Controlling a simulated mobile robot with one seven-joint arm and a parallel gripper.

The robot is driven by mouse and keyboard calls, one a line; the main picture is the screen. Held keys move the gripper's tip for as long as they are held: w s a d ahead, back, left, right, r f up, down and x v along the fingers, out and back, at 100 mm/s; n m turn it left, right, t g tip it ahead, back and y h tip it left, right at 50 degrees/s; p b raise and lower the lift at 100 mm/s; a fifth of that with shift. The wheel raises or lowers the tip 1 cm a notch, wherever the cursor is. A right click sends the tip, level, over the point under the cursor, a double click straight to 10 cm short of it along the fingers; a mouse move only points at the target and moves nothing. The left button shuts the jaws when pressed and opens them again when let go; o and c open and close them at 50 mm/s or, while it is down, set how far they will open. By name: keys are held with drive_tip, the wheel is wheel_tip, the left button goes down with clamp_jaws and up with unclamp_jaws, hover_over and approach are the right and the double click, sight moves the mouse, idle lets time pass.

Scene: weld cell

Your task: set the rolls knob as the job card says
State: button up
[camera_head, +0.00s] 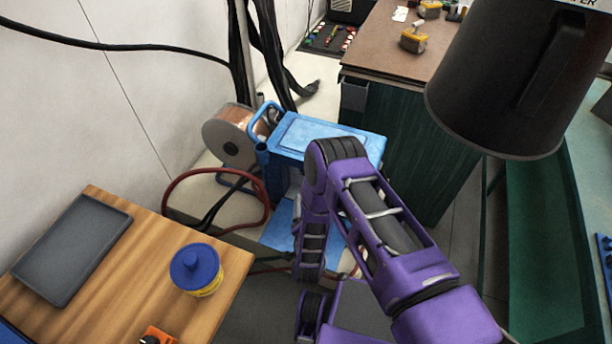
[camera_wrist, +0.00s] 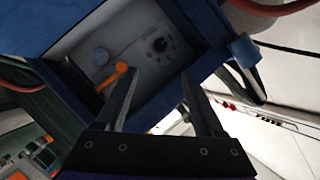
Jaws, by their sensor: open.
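The blue wire-feeder-like machine (camera_head: 285,145) stands behind the table in the head view, with my purple arm in front of it. In the wrist view its blue casing (camera_wrist: 100,14) frames a grey recessed panel. A black dial (camera_wrist: 160,45) with dark marks around it sits on the panel's right part. A grey round knob (camera_wrist: 100,57) and an orange lever (camera_wrist: 112,76) sit further left. I cannot tell which is the rolls knob. My gripper (camera_wrist: 160,75) is open and empty, its fingers pointing at the panel, the left one near the lever. No job card is recognisable.
A copper wire spool (camera_head: 228,138) and red hose (camera_head: 180,180) lie left of the machine. A wooden table (camera_head: 105,270) holds a grey tray (camera_head: 72,250) and a blue-lidded tub (camera_head: 197,270). A dark hood (camera_head: 505,75) hangs at upper right. A green cabinet (camera_head: 405,150) stands behind.

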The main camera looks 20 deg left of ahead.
drive_tip(key=b+x, duration=0.3)
drive_tip(key=x, duration=1.4)
drive_tip(key=shift+w+b, duration=0.15)
drive_tip(key=shift+b, duration=0.15)
clamp_jaws()
